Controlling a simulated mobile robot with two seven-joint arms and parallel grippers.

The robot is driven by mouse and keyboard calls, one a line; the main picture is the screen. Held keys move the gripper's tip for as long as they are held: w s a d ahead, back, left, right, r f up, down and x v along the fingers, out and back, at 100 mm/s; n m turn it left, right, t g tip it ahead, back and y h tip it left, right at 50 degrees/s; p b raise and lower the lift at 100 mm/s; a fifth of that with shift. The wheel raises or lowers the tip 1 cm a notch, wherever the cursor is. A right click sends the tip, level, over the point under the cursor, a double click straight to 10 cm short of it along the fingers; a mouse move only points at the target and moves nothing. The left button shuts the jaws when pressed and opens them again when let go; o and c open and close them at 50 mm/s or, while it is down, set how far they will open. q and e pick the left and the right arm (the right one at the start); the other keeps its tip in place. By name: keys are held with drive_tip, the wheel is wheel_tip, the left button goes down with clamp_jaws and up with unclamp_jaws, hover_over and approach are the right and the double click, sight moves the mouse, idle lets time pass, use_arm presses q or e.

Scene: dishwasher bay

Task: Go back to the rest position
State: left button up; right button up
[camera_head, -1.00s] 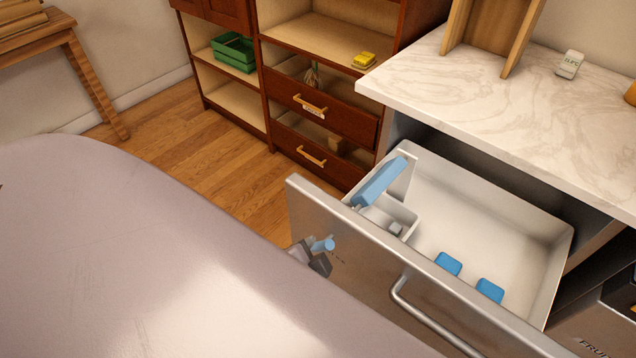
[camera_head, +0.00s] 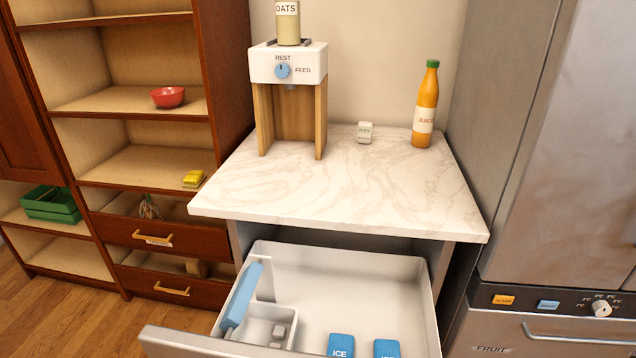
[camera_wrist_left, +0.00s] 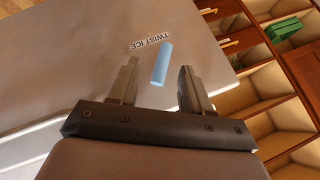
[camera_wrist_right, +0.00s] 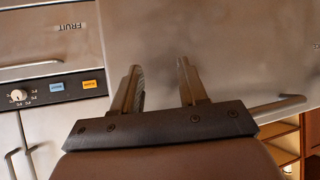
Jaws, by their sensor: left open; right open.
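Neither of my grippers shows in the head view. In the left wrist view my left gripper (camera_wrist_left: 159,68) is open. A light blue knob (camera_wrist_left: 162,62) labelled "TWIST ICE" shows between and beyond its fingertips, on a grey metal front (camera_wrist_left: 80,60). I cannot tell how far the knob is from the fingers. In the right wrist view my right gripper (camera_wrist_right: 159,65) is open and empty. It faces a plain grey metal front, with a bar handle (camera_wrist_right: 278,108) to its right.
The pulled-out drawer (camera_head: 405,270) holds a blue lever (camera_head: 241,295), a small compartment with grey cubes and two blue ice packs (camera_head: 341,345). Shelves stand left, a fridge (camera_head: 570,150) right.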

use_arm(q)
drive_tip(key=s+a+n+g+h, duration=0.2)
drive_tip(key=s+n+g+h, duration=0.15)
drive_tip(key=s, duration=0.25)
drive_tip(key=w+d+f+m+t+h, duration=0.1)
drive_tip(key=w+d+f+t, duration=0.2)
drive_tip(key=f, duration=0.6)
drive_tip(key=shift+w+f+t, duration=0.25)
drive_tip(key=shift+w+t, duration=1)
drive_tip(key=shift+t, duration=0.4)
drive_tip(key=shift+h, duration=0.25)
